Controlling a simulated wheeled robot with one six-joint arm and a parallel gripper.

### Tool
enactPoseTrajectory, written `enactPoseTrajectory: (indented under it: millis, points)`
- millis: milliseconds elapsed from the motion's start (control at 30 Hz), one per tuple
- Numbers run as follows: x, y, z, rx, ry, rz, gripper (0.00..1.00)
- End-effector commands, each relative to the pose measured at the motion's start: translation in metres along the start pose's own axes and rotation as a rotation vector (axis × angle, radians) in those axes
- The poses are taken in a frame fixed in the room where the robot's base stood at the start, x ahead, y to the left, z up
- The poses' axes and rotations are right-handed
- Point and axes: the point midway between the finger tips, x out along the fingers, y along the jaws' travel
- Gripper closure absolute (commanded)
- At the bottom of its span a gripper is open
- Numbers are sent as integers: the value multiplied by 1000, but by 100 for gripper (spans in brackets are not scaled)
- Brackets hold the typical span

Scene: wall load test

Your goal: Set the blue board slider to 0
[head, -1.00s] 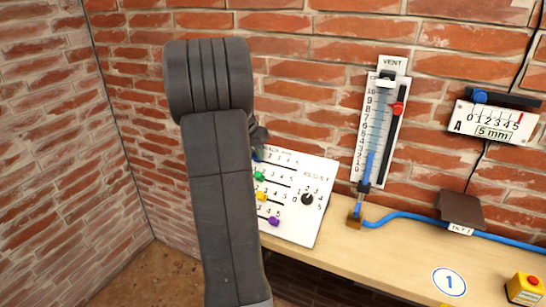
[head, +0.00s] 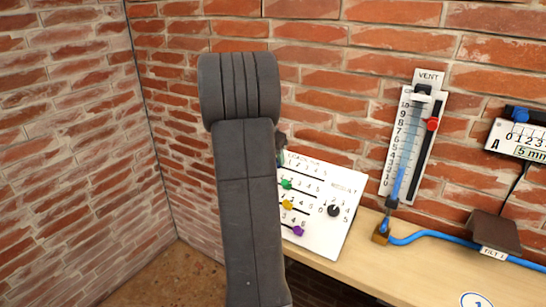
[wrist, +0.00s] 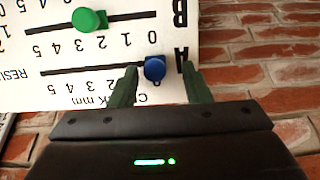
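The blue slider knob (wrist: 154,68) sits in row A of the white board (wrist: 20,100), which appears upside down in the wrist view. It is near the end of its slot beside the letter A. The number at the knob is hidden, so its exact reading cannot be told. My gripper (wrist: 160,72) is open, with one finger on each side of the knob; the left finger is very close to it, and contact cannot be told. In the head view the board (head: 340,190) is partly behind my arm, which hides the blue knob.
A green knob (wrist: 89,20) sits in row B just above. The head view shows a yellow knob (head: 288,205), a purple knob (head: 298,231) and a black result dial (head: 333,211). A vent gauge (head: 408,140) hangs to the right, above a wooden bench (head: 350,262).

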Motion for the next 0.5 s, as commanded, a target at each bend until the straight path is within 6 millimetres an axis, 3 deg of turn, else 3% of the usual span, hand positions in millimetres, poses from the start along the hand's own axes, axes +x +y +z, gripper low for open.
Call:
enactPoseTrajectory:
  millis: [233, 500]
  points:
    - [-15, 0, 0, 0, 1, -1, 56]
    - [-75, -1, 0, -1, 2, -4, 56]
